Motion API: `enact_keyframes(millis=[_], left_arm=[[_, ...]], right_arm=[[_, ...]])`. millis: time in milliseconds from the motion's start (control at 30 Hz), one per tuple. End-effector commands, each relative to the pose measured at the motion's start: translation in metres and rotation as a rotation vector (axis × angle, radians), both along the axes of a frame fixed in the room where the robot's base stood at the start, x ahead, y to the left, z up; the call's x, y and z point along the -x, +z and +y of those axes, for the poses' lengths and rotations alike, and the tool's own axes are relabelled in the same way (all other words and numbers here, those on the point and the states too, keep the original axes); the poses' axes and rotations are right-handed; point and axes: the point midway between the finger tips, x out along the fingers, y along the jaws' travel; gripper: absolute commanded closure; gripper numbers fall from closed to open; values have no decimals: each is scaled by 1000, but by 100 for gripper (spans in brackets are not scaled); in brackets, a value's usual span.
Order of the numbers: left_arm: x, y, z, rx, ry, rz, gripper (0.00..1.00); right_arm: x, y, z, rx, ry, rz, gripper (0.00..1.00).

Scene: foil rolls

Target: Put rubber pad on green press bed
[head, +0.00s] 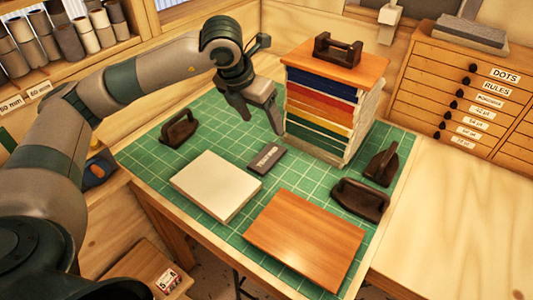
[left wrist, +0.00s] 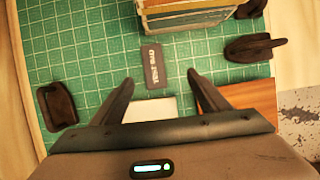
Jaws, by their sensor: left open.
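A small dark grey block with pale lettering (head: 266,159) lies flat on the green gridded surface (head: 222,128); it may be the rubber pad, but its lettering is too small to read surely. It also shows in the left wrist view (left wrist: 153,67), ahead of and roughly between the fingertips. My left gripper (head: 263,121) is open and empty, above the surface behind the block and left of the book stack. Its two fingers also show in the left wrist view (left wrist: 160,78). My right gripper is not in view.
A book stack (head: 318,116) under a wooden board with a dark handle (head: 338,50) stands behind right. A white slab (head: 216,185) and a brown board (head: 303,238) lie in front. Dark handled weights (head: 179,129), (head: 381,166), (head: 360,199) stand around. Green surface is free at left.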

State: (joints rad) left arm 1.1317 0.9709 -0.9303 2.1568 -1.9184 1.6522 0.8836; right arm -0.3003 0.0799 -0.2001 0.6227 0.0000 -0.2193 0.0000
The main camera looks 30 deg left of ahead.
Motion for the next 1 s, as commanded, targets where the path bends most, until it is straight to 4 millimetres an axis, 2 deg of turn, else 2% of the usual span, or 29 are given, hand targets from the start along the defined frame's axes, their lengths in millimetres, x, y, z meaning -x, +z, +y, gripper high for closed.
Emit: enact_keyframes(millis=[133, 433, 567, 767, 1000], left_arm=[[-2, 0, 12, -46, 19, -10, 31], [-2, 0, 12, -45, 20, -9, 31], [-4, -7, 12, -44, 20, -8, 31], [-13, -31, 10, -43, 19, -7, 31], [-29, -71, 8, -44, 20, -7, 31]], right_arm=[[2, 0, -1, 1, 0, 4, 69], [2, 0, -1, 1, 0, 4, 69], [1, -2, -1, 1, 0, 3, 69], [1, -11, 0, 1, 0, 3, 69], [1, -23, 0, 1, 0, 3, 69]])
